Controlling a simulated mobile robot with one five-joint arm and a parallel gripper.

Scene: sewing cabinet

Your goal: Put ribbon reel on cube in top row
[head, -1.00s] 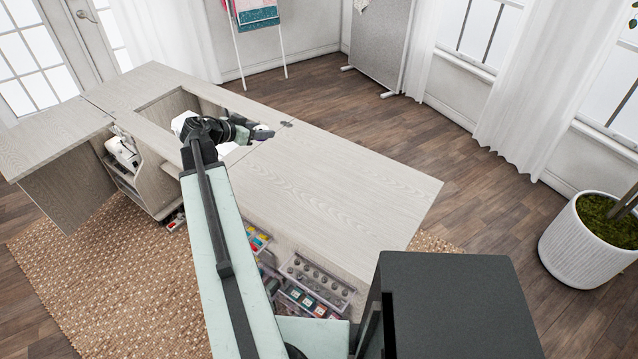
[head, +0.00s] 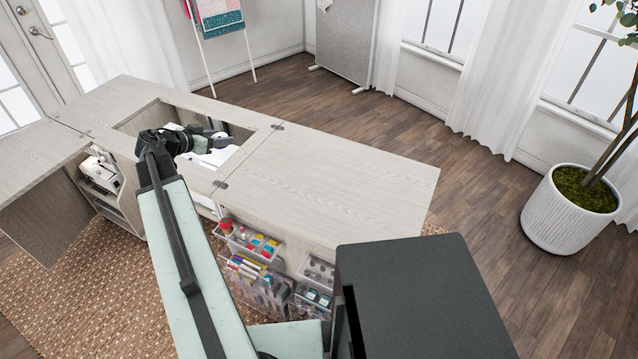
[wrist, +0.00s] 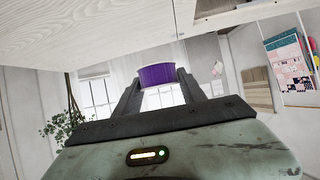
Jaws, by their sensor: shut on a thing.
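The ribbon reel (wrist: 158,76) is purple with a pale rim and sits between the two dark fingers of my gripper (wrist: 160,84) in the wrist view. My gripper is shut on it. In the head view my gripper (head: 212,138) is over the rectangular opening in the sewing cabinet top. I cannot make out the reel in the head view. I cannot identify the top-row cube in any view.
The cabinet top (head: 340,185) is bare right of the opening. White parts (head: 215,157) show inside the opening. Clear bins (head: 250,243) with coloured supplies hang on the cabinet's near side. A potted plant (head: 562,220) stands at the right.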

